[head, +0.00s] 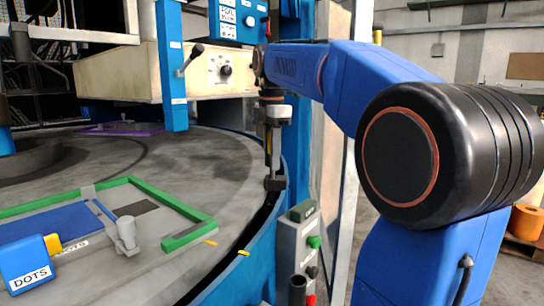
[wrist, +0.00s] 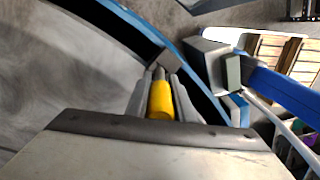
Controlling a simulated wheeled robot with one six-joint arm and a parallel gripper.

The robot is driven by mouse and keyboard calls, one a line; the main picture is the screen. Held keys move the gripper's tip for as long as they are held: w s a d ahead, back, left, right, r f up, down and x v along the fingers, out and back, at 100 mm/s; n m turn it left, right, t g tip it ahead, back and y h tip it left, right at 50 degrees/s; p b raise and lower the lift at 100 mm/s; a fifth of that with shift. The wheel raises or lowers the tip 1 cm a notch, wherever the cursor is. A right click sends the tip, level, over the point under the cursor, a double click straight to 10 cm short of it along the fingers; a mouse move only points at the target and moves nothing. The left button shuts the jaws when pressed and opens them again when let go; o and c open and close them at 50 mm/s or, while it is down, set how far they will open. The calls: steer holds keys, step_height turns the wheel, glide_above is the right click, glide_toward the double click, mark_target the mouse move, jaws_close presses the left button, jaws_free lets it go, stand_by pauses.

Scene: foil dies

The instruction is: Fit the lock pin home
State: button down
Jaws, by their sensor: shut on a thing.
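My gripper (head: 272,160) points straight down over the right rim of the round grey table (head: 215,150). In the wrist view my gripper (wrist: 161,105) is shut on a yellow rounded piece (wrist: 160,100), which looks like the lock pin. A dark block (head: 275,183) shows at the fingertips in the head view; the grey block (wrist: 167,62) at the fingertips in the wrist view looks like the same part. I cannot tell whether the pin's tip is inside it or only above it.
A green frame (head: 190,238) with a blue plate lies on the table, beside a blue box marked DOTS (head: 28,268). A grey control box (head: 302,250) with green and red buttons stands right of the rim. A blue post (head: 171,70) stands left of my gripper.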

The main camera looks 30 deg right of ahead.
steer(key=shift+f, duration=1.25)
steer(key=c, duration=1.5)
jaws_free()
steer(key=shift+o, duration=0.2)
step_height(320, 180, up, 12)
